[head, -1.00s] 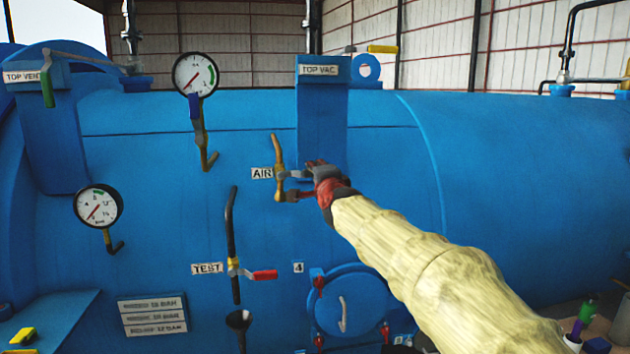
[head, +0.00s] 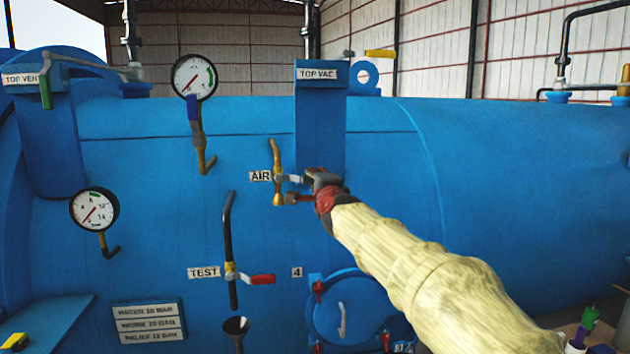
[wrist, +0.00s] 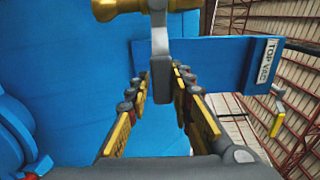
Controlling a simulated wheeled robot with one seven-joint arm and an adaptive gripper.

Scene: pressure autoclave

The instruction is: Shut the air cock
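The air cock (head: 277,172) is a brass fitting on the blue vessel, just right of the AIR label. A short grey lever (head: 294,179) sticks out from it to the right. In the wrist view the brass body (wrist: 118,9) is at the top and the grey lever (wrist: 160,62) lies between my fingers. My gripper (head: 302,190) is just right of the cock. In the wrist view my gripper (wrist: 159,88) is open, with a gap on each side of the lever. I cannot tell whether a finger touches it.
The black TEST pipe (head: 229,235) with a red-handled lever (head: 262,279) stands below left. Pressure gauges (head: 194,77) hang to the left. The TOP VAC bracket (head: 320,110) rises just above my gripper. A round blue hatch (head: 345,310) is below.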

